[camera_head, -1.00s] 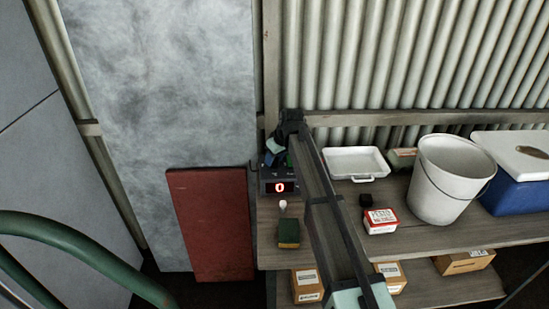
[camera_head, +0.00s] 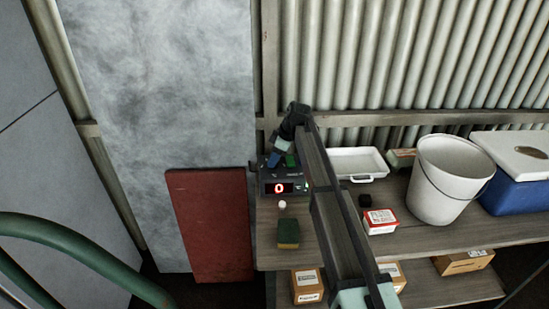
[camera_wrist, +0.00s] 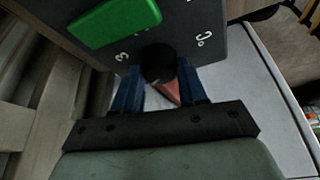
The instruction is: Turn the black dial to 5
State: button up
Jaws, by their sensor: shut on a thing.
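The black dial (camera_wrist: 159,62) shows in the wrist view on the dark face of a control box, with a "3" and other white marks around it. My gripper (camera_wrist: 161,88) has its blue fingers on either side of the dial and is shut on it. A reddish pointed piece (camera_wrist: 168,92) shows between the fingers. In the head view the control box (camera_head: 267,188) stands at the left end of the shelf, and its red display (camera_head: 279,188) reads 0. My gripper (camera_head: 282,163) is over the box there and hides the dial.
A green block (camera_wrist: 115,20) is on the box face beside the dial. A white ball (camera_head: 282,204) and a green-topped sponge (camera_head: 288,233) lie in front of the box. A white tray (camera_head: 358,163), red-and-white box (camera_head: 380,222) and bucket (camera_head: 440,185) stand to the right.

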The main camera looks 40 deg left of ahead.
dwell(0.4)
jog(key=o, duration=1)
jog(key=v, duration=1.3)
jog(key=shift+w+d+r, duration=0.1)
jog(key=shift+r, duration=0.3)
jog(key=shift+w+d, duration=0.1)
